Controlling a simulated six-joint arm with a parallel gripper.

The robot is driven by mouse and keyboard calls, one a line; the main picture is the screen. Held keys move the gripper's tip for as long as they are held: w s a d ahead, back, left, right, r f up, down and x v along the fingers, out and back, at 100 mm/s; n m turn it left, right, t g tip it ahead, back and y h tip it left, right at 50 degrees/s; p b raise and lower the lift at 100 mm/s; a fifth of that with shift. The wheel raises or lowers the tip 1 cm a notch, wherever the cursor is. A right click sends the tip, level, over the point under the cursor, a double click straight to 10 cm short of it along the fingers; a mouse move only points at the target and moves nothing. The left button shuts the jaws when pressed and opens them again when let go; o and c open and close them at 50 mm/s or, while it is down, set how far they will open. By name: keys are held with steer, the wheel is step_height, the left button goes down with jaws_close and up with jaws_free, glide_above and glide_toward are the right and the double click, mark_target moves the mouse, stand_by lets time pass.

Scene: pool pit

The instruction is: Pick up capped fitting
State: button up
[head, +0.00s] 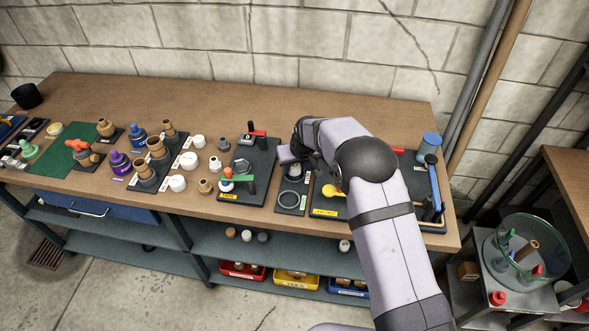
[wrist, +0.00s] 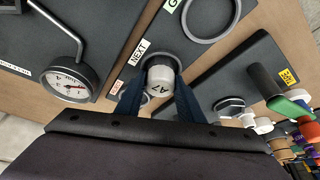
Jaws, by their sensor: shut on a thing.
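The capped fitting (wrist: 161,78) shows in the wrist view as a grey body with a white cap marked A7. It is at the dark board (wrist: 187,62), beside the NEXT label. My gripper (wrist: 159,100) has its two blue fingers on either side of the fitting and is shut on it. In the head view, my gripper (head: 288,155) is over the narrow board in the middle-right of the bench. I cannot tell whether the fitting still touches the board.
A pressure gauge (wrist: 71,80) stands close by on the neighbouring board. A ring (head: 288,198) lies on the narrow board. A board with a green-handled valve (head: 240,178) is to the left. Several loose fittings and caps crowd the bench's left half. The bench's back strip (head: 230,103) is clear.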

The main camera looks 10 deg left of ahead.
mark_target(297, 166)
steer(key=shift+r, duration=0.1)
step_height(297, 166, up, 10)
steer(key=b, duration=0.3)
steer(key=shift+w+d, duration=0.1)
steer(key=shift+d, duration=0.15)
steer(key=w+d+r+m+h+p, duration=0.1)
steer(key=w+d+r+p, duration=0.1)
steer(key=d, duration=0.5)
steer(key=w+d+r+m+p, duration=0.1)
steer(key=d+r+m, duration=0.1)
steer(key=d, duration=0.5)
steer(key=s+d+f+n+y+p, duration=0.1)
steer(key=s+d+f+n+p, duration=0.1)
steer(key=d+f, duration=0.3)
steer(key=shift+s+d+f+n, duration=0.25)
steer(key=shift+s+d+n, duration=0.15)
steer(key=shift+s+d, duration=0.45)
